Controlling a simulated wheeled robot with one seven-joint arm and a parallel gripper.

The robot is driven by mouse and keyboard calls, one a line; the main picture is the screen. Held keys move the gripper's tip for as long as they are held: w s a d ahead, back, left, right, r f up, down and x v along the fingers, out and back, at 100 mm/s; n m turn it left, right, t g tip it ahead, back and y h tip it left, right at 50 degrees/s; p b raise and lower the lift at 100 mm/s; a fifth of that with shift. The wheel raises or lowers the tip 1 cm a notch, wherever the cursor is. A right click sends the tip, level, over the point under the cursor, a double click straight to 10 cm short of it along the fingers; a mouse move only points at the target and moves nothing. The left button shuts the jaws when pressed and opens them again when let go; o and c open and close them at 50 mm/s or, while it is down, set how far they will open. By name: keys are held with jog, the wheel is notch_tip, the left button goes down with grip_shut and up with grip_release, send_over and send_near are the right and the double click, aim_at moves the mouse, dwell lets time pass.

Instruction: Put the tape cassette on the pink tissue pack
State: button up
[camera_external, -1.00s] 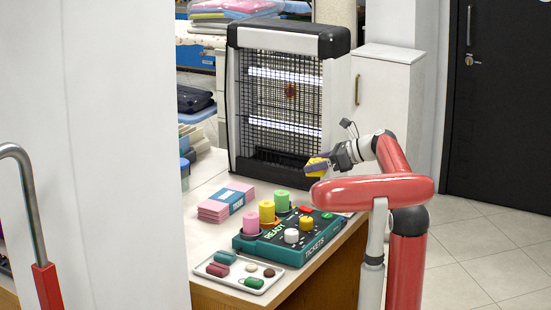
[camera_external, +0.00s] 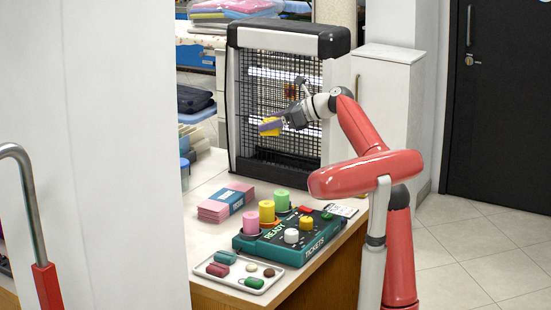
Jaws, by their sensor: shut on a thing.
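My gripper (camera_external: 282,122) is shut on a small yellow and purple-grey thing, which I take to be the tape cassette (camera_external: 270,127). It is held in the air in front of the heater grille, clear of the table. The pink tissue pack (camera_external: 212,209), pink with a blue band, lies on the white table at the left, near the white wall. The gripper is above and to the right of the pack in the picture, apart from it. Part of the cassette is hidden by the fingers.
A teal ticket device (camera_external: 285,243) with coloured cylinders and buttons stands right of the pack. A tray (camera_external: 238,281) with several small items lies in front. A tall heater (camera_external: 233,105) stands behind. Some table is bare between the pack and the heater.

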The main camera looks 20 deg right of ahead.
jog(key=r+y, duration=0.1)
jog(key=r, duration=0.1)
send_over(229, 195)
jog(key=shift+n, duration=0.4)
jog(key=f+b, duration=0.3)
jog(key=f, duration=0.2)
jog(key=f+b, duration=0.2)
jog(key=f, duration=0.3)
jog(key=f+b, duration=0.3)
jog(key=f, duration=0.2)
jog(key=shift+a+f+b, duration=0.1)
jog(key=shift+a+b, duration=0.2)
jog(key=shift+a, duration=0.05)
jog(key=shift+f+b, duration=1.05)
jog(key=shift+f, duration=1.3)
jog(key=shift+f, duration=0.15)
jog(key=o, duration=1)
jog(key=shift+c, duration=0.2)
jog(key=shift+s+d+r, duration=0.15)
jog(key=shift+d+r, duration=0.1)
jog(key=shift+d, duration=0.05)
jog(key=p+v, duration=0.1)
jog(key=v, duration=1)
jog(key=shift+d, duration=0.2)
